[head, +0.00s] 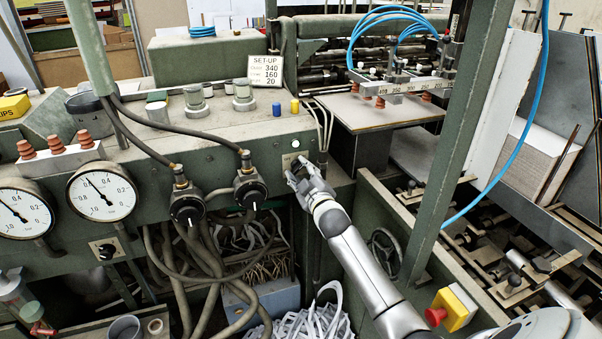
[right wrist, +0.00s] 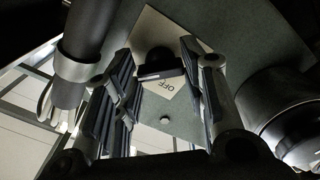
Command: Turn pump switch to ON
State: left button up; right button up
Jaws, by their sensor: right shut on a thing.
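The pump switch (right wrist: 158,64) is a black knob with a pale line on a light plate (right wrist: 150,30). The word OFF shows on the plate, turned over in the right wrist view. My right gripper (head: 298,171) is at the right end of the green panel, just under a small white lamp (head: 295,143). In the head view the gripper hides most of the switch. The ON marking is not visible. My left gripper is not in view.
Two black knobs with hoses (head: 250,190) are left of my right gripper. Another small switch (head: 105,250) sits below the gauges (head: 102,192). A green post (head: 455,140) and a red stop button (head: 435,316) are to the right. Hoses hang below the panel.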

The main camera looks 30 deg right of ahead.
jog(key=shift+f, duration=0.1)
jog(key=o, duration=1)
jog(key=v, duration=1.2)
jog(key=shift+d, duration=0.1)
jog(key=shift+f, duration=0.15)
